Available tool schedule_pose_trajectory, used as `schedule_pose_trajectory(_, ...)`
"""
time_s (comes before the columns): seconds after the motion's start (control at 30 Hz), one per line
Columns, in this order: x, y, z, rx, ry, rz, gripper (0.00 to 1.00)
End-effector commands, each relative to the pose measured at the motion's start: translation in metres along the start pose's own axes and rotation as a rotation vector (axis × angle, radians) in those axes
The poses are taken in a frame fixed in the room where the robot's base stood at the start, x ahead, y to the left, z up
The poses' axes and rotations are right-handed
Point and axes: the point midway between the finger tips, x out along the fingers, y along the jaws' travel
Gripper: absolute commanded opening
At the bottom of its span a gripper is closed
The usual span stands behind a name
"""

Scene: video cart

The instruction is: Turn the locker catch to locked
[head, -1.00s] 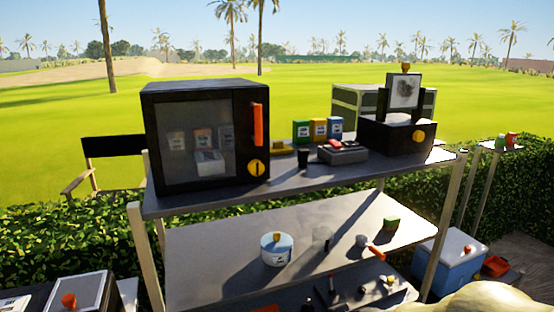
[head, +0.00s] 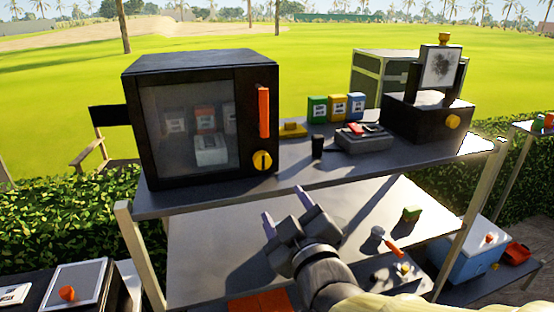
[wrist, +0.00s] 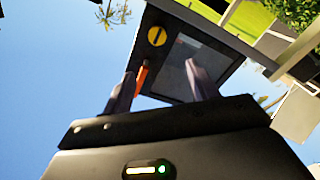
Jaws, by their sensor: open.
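The locker (head: 195,122) is a black cabinet with a glass door, standing at the left of the cart's top shelf. Its door looks closed, with an upright orange handle (head: 264,112). The round yellow catch (head: 262,161) sits below the handle, its dark slot about upright in the head view. My gripper (head: 285,208) is open and empty, in front of and below the locker, apart from the catch. The wrist view, tilted, shows the catch (wrist: 157,36) beyond the gap between the fingers (wrist: 160,75); the left finger partly overlaps the handle.
Right of the locker are a small black cup (head: 317,147), several coloured boxes (head: 336,108) and a grey device (head: 363,136). A black box (head: 410,117) with its own yellow knob (head: 452,121) stands at the right. The middle shelf (head: 205,262) lies under my arm.

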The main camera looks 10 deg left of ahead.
Motion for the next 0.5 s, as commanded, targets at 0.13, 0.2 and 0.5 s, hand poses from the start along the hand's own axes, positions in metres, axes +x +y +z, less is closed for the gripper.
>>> schedule_pose_trajectory(0.13, 0.002, 0.004, 0.002, 0.001, -0.007, 0.007, 0.59)
schedule_pose_trajectory(0.2, 0.005, 0.005, 0.001, 0.001, -0.008, 0.005, 0.59)
schedule_pose_trajectory(0.5, 0.022, 0.001, -0.004, 0.002, -0.003, -0.006, 0.59)
